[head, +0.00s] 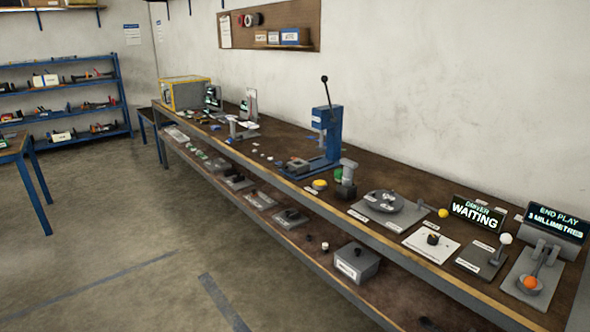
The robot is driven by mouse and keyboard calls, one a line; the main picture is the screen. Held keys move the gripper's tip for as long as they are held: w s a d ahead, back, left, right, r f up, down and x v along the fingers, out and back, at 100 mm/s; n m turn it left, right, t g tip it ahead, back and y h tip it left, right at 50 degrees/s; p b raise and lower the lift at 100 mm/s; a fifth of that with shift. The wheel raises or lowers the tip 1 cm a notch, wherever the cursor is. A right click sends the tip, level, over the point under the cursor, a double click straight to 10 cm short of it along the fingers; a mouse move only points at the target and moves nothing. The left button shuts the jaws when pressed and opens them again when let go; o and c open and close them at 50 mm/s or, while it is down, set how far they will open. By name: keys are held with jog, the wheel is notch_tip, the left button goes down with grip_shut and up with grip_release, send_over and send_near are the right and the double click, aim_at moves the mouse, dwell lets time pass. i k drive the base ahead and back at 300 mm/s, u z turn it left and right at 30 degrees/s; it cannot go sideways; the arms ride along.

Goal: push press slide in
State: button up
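A blue press (326,135) stands upright near the middle of the long workbench. Its lever with a black knob (324,79) points up. A small grey block (298,165), which looks like the press slide, sits low at the press's left, on the bench side away from the wall. It is outside the press frame; how far it reaches under the ram is too small to tell. My gripper is not in view.
The workbench (420,185) carries a yellow button (320,184), a grey round plate (383,202), a "WAITING" display (477,213) and an orange-knobbed lever (530,283). A lower shelf holds a grey box (357,263). The floor (120,240) at left is clear.

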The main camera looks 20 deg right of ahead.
aim_at(293, 168)
jog(key=u, duration=0.05)
jog(key=i, duration=1.35)
jog(key=u, duration=1.5)
jog(key=k, duration=0.6)
jog(key=u, duration=0.15)
